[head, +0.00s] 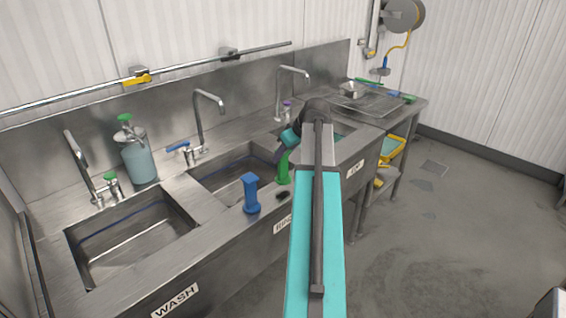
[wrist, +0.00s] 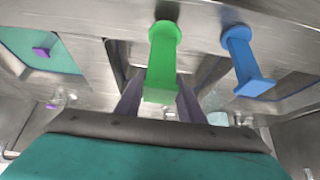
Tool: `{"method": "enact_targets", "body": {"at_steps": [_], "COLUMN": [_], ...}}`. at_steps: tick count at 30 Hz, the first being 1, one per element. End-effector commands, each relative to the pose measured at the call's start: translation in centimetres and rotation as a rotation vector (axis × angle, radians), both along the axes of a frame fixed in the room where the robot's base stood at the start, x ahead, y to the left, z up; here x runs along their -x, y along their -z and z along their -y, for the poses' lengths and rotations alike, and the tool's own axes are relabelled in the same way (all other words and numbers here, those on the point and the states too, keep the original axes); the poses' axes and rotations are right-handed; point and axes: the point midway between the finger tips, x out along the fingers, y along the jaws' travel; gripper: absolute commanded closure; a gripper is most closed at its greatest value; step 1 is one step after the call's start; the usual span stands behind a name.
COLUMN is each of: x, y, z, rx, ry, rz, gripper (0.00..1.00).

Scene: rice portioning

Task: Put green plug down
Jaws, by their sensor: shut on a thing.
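The green plug (head: 283,168) is upright at the front rim of the middle sink, right of the blue plug. My gripper (head: 284,153) is shut on it near its top. In the wrist view the green plug (wrist: 162,62) sits between the two fingers of my gripper (wrist: 160,100), with the metal counter beyond it. A small dark patch lies on the rim just below the plug in the head view. I cannot tell whether the plug touches the metal.
The blue plug (head: 250,194) stands on the front rim to the left; it also shows in the wrist view (wrist: 244,62). The middle sink (head: 230,172) and left sink (head: 130,240) are open basins. Tall taps (head: 200,120) and a green-topped bottle (head: 137,155) stand behind.

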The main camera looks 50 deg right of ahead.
Motion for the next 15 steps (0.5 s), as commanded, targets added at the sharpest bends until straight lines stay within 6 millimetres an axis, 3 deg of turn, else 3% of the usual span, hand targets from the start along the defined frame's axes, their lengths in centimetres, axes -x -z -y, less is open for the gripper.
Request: {"method": "enact_targets", "body": {"at_steps": [15], "x": [0.0], "y": [3.3], "z": [-0.1], "rx": [0.000], "ry": [-0.001], "rz": [0.000], "gripper": [1.00]}}
